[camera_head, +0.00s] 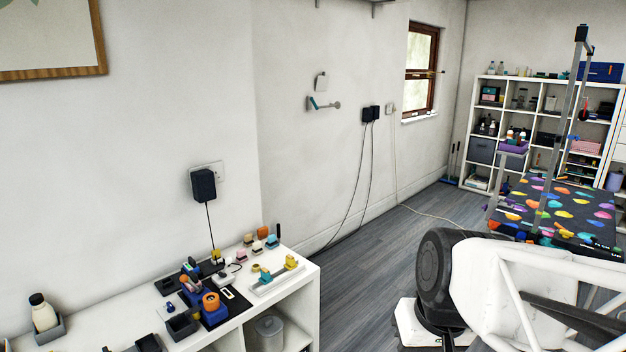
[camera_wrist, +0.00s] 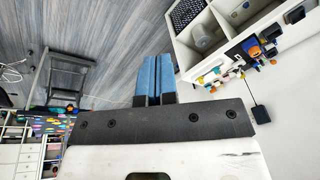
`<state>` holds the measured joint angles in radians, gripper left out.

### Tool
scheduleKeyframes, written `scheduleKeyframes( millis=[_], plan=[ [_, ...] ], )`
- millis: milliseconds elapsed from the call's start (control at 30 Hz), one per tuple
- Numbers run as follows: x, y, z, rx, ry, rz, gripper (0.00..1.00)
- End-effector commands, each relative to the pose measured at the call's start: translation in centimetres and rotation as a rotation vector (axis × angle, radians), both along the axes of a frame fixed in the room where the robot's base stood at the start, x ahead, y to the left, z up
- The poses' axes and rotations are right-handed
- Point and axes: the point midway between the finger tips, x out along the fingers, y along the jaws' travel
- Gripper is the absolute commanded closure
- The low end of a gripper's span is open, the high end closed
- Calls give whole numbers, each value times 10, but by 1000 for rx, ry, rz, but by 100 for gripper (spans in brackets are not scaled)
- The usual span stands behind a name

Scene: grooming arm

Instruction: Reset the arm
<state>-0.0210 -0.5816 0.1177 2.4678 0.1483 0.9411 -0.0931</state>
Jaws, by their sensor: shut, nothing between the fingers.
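My gripper (camera_wrist: 155,72) shows in the wrist view, with its two blue fingers side by side, shut and empty. The fingers point toward open grey floor and touch nothing that I can see. I cannot make out the fingers in the head view. In the wrist view, the white shelf unit with small items stands to the right of the fingers, apart from them.
A white low shelf (camera_head: 265,292) with chargers and small tools stands against the wall. A grooming table (camera_head: 560,212) with a colourful top and a metal post (camera_head: 560,120) stands at right. White cube shelving (camera_head: 466,150) is behind it. Grey floor (camera_head: 370,262) lies clear between.

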Motion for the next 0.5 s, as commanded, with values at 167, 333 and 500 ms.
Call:
scheduleKeyframes(
  millis=[167, 333, 500],
  plan=[
    [-25, -24, -1, -90, -22, -54, 100],
    [-33, -32, -1, -121, -30, -73, 100],
    [-33, -32, -1, -123, -30, -74, 100]
  ],
)
